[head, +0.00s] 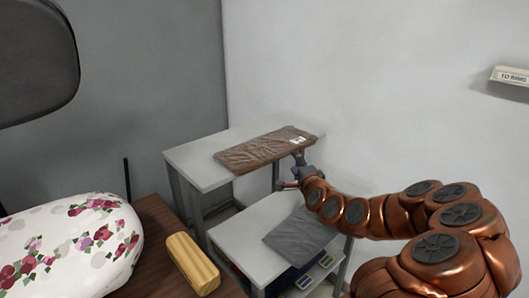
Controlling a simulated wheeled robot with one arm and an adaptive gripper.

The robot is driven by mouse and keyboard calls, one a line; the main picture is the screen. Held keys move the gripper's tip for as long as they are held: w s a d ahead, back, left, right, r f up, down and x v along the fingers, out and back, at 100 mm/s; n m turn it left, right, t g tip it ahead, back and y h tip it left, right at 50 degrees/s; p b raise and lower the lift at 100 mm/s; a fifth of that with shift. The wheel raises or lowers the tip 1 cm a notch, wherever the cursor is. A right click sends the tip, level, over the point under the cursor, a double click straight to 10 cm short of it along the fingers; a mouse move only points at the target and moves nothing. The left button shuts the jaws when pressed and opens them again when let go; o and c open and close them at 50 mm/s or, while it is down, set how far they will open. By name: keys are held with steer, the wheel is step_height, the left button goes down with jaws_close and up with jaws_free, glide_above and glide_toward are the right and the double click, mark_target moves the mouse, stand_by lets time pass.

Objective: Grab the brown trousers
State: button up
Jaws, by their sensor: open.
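The brown trousers (250,152) lie folded flat, seemingly in a clear wrapping with a white tag, on the top of a grey-white table (194,169) in the head view. My gripper (289,171) is at the right end of the trousers, by the table's front right edge. It is open, with one finger at the trousers' near right corner and the other lower, below the tabletop level. I cannot tell whether the upper finger touches them. My arm reaches in from the right.
A lower white table (237,235) stands in front, with a grey folded garment (298,236) on it and bins underneath. A floral padded board (70,243) and a wooden block (192,263) are at lower left. Walls close off the back and right.

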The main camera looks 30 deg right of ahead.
steer(key=shift+m+h, duration=0.3)
steer(key=shift+m, duration=0.1)
steer(key=shift+d+p+x, duration=0.2)
steer(key=shift+p+x, duration=0.2)
steer(key=shift+x, duration=1.65)
steer(key=shift+d+p+x, duration=0.2)
steer(key=shift+p+x, duration=0.15)
steer(key=shift+x, duration=1.65)
steer(key=shift+s+r, duration=0.1)
jaws_close()
